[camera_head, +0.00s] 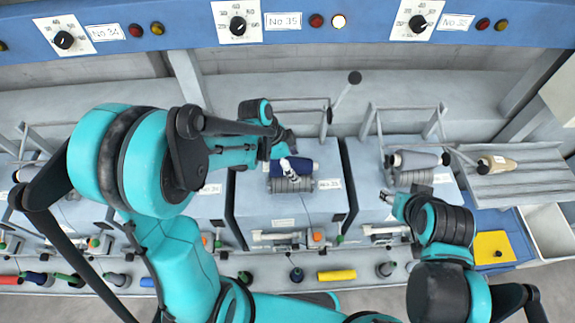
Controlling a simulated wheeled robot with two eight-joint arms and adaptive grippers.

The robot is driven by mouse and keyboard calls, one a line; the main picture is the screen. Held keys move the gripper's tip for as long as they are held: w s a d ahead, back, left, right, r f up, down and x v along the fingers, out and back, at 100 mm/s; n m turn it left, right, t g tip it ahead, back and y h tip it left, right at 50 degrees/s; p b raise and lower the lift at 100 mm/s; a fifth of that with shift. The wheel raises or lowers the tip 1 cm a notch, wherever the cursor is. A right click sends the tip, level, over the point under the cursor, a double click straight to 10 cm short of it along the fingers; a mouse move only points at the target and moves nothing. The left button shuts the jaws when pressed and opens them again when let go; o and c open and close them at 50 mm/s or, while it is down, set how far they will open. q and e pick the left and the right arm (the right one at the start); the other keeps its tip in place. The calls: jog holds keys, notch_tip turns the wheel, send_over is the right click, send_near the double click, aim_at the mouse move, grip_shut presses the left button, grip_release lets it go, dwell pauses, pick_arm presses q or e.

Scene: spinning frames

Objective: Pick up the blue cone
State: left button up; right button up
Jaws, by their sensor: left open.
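The blue cone (304,167) lies on a grey roller at the top of the middle machine, with a pale piece showing at its front. My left gripper (286,147) reaches in from the left, just above and behind the cone. It is open and close to the cone; I cannot tell whether it touches it. My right gripper (390,198) is at the front of the right machine, below a grey cone (418,160); its fingers are too small to judge.
A metal cradle arm (343,92) with a dark knob rises behind the blue cone. A beige cone (497,163) lies in a tray at the right. A lower ledge holds several bobbins, including a yellow one (337,275). A blue panel with dials (180,25) runs along the top.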

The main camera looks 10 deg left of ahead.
pick_arm(q)
jog(key=shift+f, duration=0.15)
dwell(0.3)
jog(key=c, duration=1.4)
jog(key=shift+c, duration=0.2)
